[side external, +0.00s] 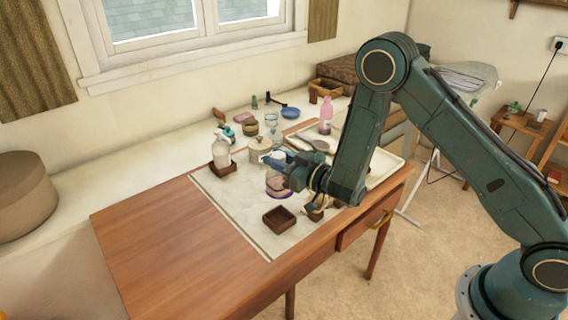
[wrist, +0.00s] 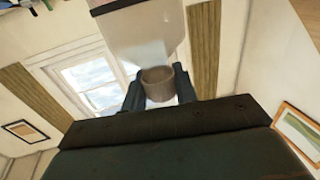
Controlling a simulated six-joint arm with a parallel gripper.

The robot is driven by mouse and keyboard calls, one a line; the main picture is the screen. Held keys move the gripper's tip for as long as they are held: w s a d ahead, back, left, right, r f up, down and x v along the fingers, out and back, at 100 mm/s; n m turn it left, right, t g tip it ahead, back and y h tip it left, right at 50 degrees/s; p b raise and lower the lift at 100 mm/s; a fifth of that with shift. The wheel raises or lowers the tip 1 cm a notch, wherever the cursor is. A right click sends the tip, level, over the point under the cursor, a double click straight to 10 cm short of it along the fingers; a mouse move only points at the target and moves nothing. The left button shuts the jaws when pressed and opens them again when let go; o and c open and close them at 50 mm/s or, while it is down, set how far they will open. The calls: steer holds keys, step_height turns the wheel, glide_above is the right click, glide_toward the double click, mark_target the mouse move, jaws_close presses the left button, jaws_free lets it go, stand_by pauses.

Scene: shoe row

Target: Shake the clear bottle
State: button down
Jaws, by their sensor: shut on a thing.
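My gripper (side external: 276,160) is over the light mat on the desk, shut on the clear bottle (side external: 277,181). In the side view the bottle hangs below the fingers, its upper part partly hidden by them. In the wrist view the fingers (wrist: 158,92) stand on either side of the bottle's beige cap (wrist: 157,80), and the see-through body (wrist: 146,35) extends to the top edge of the picture. I cannot tell how far the bottle's base is from the mat.
A small brown open box (side external: 279,219) lies just in front of the bottle. A pump bottle (side external: 221,150) stands in a dark tray at left. A pink bottle (side external: 325,115) and blue dish (side external: 290,113) are behind. The desk's left side (side external: 150,240) is clear.

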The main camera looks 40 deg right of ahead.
steer(key=shift+f, duration=1.25)
steer(key=shift+r, duration=0.1)
steer(key=shift+r, duration=2.4)
steer(key=shift+f, duration=0.15)
steer(key=shift+f, duration=2.35)
steer(key=shift+r, duration=0.1)
steer(key=shift+r, duration=2.4)
steer(key=shift+f, duration=0.15)
steer(key=shift+f, duration=2.35)
